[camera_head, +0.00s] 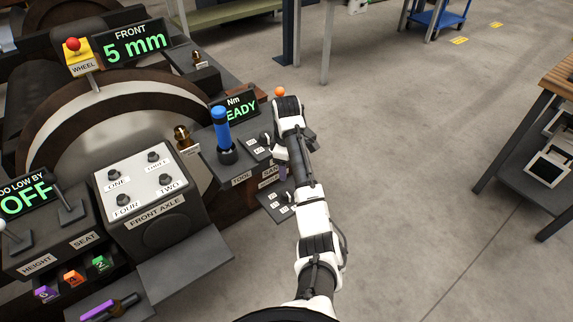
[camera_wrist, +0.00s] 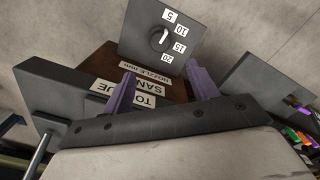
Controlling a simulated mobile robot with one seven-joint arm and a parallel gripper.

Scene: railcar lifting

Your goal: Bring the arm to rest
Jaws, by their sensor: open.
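My arm (camera_head: 312,210), white and black, reaches up from the bottom of the head view along the right side of the console. Its upper end bends over beside the console's right edge. My gripper (camera_wrist: 163,88) shows in the wrist view as two purple fingers set wide apart, with nothing between them. In the head view the arm mostly hides the gripper.
The console has a blue-handled lever (camera_head: 221,125), a white FRONT AXLE panel (camera_head: 141,181) with several knobs, and a 5 mm display (camera_head: 134,45). A purple-handled tool (camera_head: 110,307) lies at lower left. A wooden-topped bench (camera_head: 558,80) stands right. Floor between arm and bench is clear.

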